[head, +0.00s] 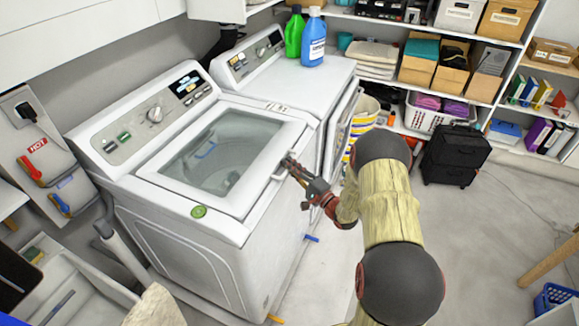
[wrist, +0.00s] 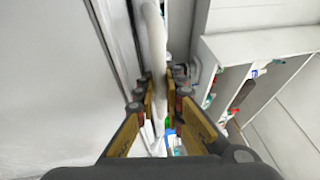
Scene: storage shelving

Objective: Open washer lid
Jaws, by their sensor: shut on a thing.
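The white top-loading washer (head: 190,240) stands on the left with its control panel at the back. Its lid (head: 243,192), a white frame around a glass window, lies down flat over the drum. My gripper (head: 291,166) is at the lid's right edge, shut on the lid handle (head: 280,176). In the wrist view the handle (wrist: 155,45) is a pale bar running between the two fingers of my gripper (wrist: 163,88). The fingers hide part of the handle.
A second white machine (head: 290,90) stands beside the washer, with a green bottle (head: 294,35) and a blue bottle (head: 313,42) on top. A black suitcase (head: 455,155) and loaded shelves stand behind. The floor (head: 490,240) at right is mostly clear.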

